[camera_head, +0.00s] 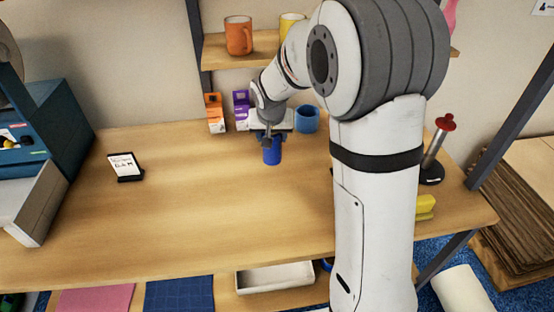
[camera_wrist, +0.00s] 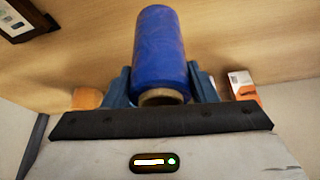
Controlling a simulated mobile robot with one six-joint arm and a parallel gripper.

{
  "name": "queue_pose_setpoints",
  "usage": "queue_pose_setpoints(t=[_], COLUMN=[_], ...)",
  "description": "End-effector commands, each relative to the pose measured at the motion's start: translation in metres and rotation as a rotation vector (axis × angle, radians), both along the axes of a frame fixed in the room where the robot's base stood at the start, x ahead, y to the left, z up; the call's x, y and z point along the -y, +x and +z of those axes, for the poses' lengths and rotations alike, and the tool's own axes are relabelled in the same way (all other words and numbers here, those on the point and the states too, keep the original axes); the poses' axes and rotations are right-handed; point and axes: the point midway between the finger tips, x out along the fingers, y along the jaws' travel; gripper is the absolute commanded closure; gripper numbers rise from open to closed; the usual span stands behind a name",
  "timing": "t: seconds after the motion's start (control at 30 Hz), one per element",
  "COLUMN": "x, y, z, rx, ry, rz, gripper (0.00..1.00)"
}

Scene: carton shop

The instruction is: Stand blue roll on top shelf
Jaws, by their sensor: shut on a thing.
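The blue roll (camera_head: 272,155) is upright, or nearly so, over the workbench; I cannot tell whether its lower end touches the bench. My gripper (camera_head: 267,138) is shut on its upper part from above. In the wrist view the blue roll (camera_wrist: 160,50) sits between the two dark fingers, with its brown core end facing the camera. The wooden shelf (camera_head: 217,50) on the wall is above and behind my gripper. My arm hides the shelf's middle and most of its right part.
An orange mug (camera_head: 238,36) and a yellow mug (camera_head: 290,24) stand on the shelf. Orange (camera_head: 215,113) and purple (camera_head: 241,105) boxes and a blue mug (camera_head: 307,119) stand at the bench's back. A small sign (camera_head: 125,167) stands left. The bench's front middle is clear.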

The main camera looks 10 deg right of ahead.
Motion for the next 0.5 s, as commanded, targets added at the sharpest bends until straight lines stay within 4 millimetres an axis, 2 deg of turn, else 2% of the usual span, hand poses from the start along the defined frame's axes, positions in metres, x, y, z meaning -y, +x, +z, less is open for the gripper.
queue_pose_setpoints(t=[0.1, 0.33, 0.5], x=[-0.001, -0.001, -0.001], y=[0.000, 0.000, 0.000], z=[-0.020, -0.039, -0.064], rx=[-0.003, -0.002, -0.002], ry=[0.000, 0.000, -0.001], rz=[0.002, 0.002, 0.003], gripper=[0.78, 0.78, 0.78])
